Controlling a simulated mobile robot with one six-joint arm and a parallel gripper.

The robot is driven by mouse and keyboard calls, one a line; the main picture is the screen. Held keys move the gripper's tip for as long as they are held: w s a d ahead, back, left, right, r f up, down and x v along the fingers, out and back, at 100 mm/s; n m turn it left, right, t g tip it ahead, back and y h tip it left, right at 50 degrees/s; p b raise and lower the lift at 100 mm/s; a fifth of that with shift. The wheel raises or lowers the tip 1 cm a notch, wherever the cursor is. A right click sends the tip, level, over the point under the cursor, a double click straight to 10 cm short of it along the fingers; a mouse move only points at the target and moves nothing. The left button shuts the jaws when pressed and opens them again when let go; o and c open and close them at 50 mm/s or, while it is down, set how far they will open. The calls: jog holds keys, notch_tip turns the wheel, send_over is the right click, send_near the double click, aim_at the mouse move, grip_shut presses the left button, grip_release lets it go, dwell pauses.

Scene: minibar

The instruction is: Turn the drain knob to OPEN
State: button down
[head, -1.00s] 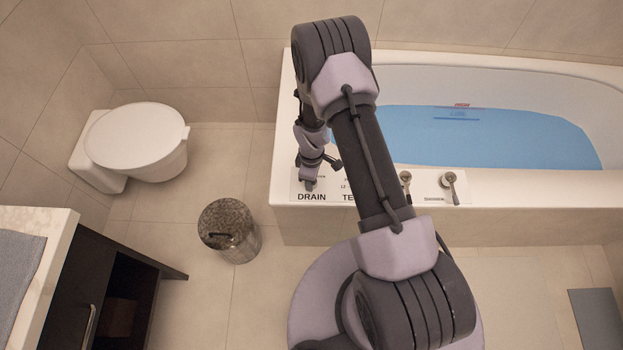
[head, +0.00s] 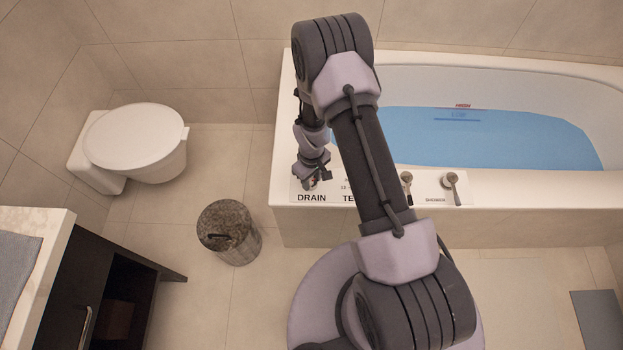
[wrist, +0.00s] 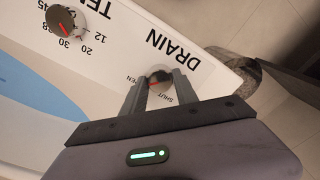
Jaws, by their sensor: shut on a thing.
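The drain knob (wrist: 159,75) is a round grey knob with a red mark, below the word DRAIN in the wrist view. My gripper (wrist: 158,84) is shut on it, one finger on each side. The partly covered word OPEN is left of the knob and SHUT is at its lower right. The red mark lies slanted between the fingers; I cannot tell exactly which word it points to. In the head view my gripper (head: 311,184) is at the DRAIN label on the tub's front rim and hides the knob.
The temperature knob (wrist: 66,22) with its number scale is beside the drain knob. The bathtub (head: 540,190) holds blue water (head: 400,140). More tub controls (head: 451,181) are to the right. A bin (head: 228,230) and a toilet (head: 140,140) stand to the left.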

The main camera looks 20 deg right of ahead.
aim_at(311, 182)
dwell(0.3)
jog(key=c, duration=1)
grip_release()
jog(key=shift+o, duration=0.2)
jog(key=shift+r, duration=0.1)
notch_tip(311, 182, up, 17)
jog(key=p, duration=0.6)
jog(key=shift+p, duration=0.4)
jog(key=shift+r, duration=0.1)
